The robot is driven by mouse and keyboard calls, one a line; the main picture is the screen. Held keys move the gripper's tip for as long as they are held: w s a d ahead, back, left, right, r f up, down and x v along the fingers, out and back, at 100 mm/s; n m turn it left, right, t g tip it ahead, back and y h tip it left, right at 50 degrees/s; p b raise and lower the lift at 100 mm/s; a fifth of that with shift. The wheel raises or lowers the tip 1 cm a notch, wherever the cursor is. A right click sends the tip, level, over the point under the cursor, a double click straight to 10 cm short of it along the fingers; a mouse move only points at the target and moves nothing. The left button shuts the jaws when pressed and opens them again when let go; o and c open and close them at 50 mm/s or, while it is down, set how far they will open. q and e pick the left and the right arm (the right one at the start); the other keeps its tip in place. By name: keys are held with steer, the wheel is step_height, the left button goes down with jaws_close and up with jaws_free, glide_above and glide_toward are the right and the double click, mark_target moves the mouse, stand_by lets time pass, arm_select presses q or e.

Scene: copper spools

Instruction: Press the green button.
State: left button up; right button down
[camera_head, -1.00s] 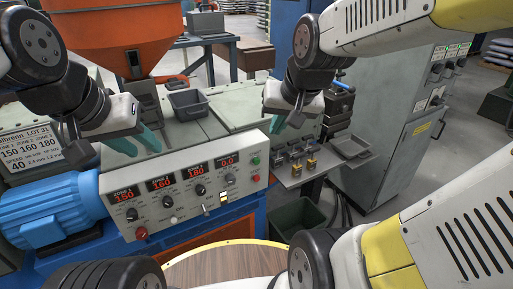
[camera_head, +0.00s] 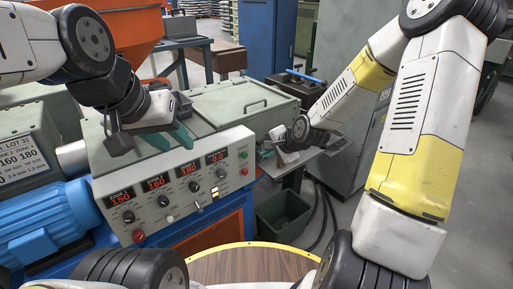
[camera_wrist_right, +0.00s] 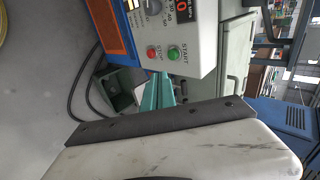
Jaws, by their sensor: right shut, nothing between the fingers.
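The green button (camera_head: 243,154) is at the right end of the control panel, above a red button (camera_head: 244,171). In the right wrist view the green button (camera_wrist_right: 173,53) is labelled START, beside the red STOP button (camera_wrist_right: 151,51). My right gripper (camera_head: 264,153) is just to the right of the panel end, close to the green button but apart from it. Its teal fingers (camera_wrist_right: 158,92) are shut and empty, pointing towards the panel. My left gripper (camera_head: 171,139) is open and empty above the left part of the panel top.
The control panel (camera_head: 180,185) carries red displays, knobs and a switch. A blue motor (camera_head: 50,220) stands at the left. A dark green bin (camera_head: 283,217) is on the floor below. A grey tray table (camera_head: 297,163) lies behind my right gripper.

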steer(key=shift+w+f+m, duration=0.1)
steer(key=shift+f+m, duration=0.2)
steer(key=shift+m, duration=0.1)
glide_toward(245, 156)
step_height(245, 156, down, 4)
steer(key=w+a, duration=0.1)
steer(key=w, duration=0.1)
steer(key=shift+w+a+f, duration=0.2)
steer(key=shift+w+a, duration=0.35)
steer(key=shift+w, duration=0.25)
